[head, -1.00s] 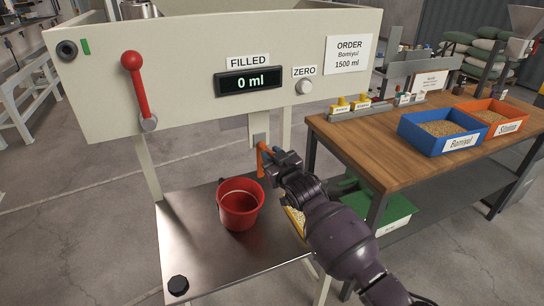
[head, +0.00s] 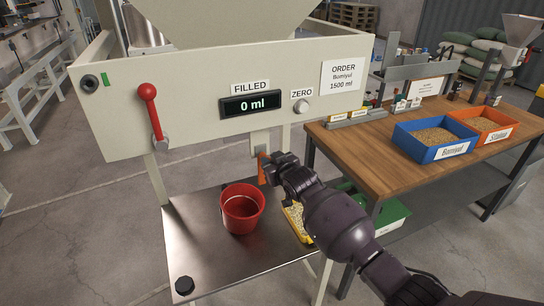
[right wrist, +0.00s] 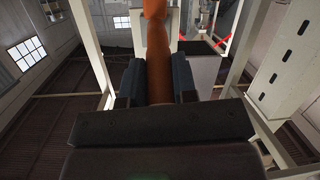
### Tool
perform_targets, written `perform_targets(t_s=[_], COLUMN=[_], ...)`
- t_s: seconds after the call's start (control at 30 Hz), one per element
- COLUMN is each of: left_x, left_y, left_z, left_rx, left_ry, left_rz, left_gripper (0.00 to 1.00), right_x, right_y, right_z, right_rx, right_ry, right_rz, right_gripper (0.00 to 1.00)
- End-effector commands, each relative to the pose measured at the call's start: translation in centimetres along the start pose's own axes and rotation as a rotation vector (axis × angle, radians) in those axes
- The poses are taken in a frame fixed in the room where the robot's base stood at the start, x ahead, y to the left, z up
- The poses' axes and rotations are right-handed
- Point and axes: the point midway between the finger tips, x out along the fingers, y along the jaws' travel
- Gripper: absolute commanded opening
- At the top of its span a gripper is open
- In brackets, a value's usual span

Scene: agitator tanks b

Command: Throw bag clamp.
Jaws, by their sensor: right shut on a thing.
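The bag clamp shows as an orange handle (head: 262,170) below the pale front panel, under a small grey bracket (head: 260,143). It hangs roughly upright. My right gripper (head: 273,172) reaches in from the lower right and is shut on the handle. In the right wrist view the orange handle (right wrist: 157,55) stands between the two dark blue-grey fingers of my right gripper (right wrist: 157,84). The fingers hide part of the handle. The display reads 0 ml. My left gripper is not in view.
A red bucket (head: 242,209) stands on the metal shelf (head: 205,255) below. A red-knobbed lever (head: 152,115) is on the panel at left. A wooden bench (head: 370,150) with a blue bin (head: 437,139) and an orange bin (head: 486,126) stands at right.

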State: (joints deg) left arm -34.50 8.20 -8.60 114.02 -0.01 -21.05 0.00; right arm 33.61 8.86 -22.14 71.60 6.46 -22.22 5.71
Motion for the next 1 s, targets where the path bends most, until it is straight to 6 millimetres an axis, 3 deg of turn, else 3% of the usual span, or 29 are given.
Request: perform_targets(t_s=[0.03,0.2,0.57,1.0], left_x=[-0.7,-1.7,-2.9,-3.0], left_y=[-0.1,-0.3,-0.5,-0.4], left_z=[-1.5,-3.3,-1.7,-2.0], left_rx=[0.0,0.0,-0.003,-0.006], left_ry=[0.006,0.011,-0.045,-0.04], left_rz=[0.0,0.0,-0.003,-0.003], left_gripper=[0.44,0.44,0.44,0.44], right_x=[-0.1,0.1,0.5,0.8], right_y=[0.2,0.3,0.5,0.6], right_z=[-0.9,-1.3,-2.2,-2.7], right_rx=[-0.001,0.007,0.018,0.024], right_ry=[-0.029,-0.123,-0.281,-0.376], right_rz=[-0.005,-0.023,-0.052,-0.07], right_gripper=[0.0,0.0,0.0,0.0])
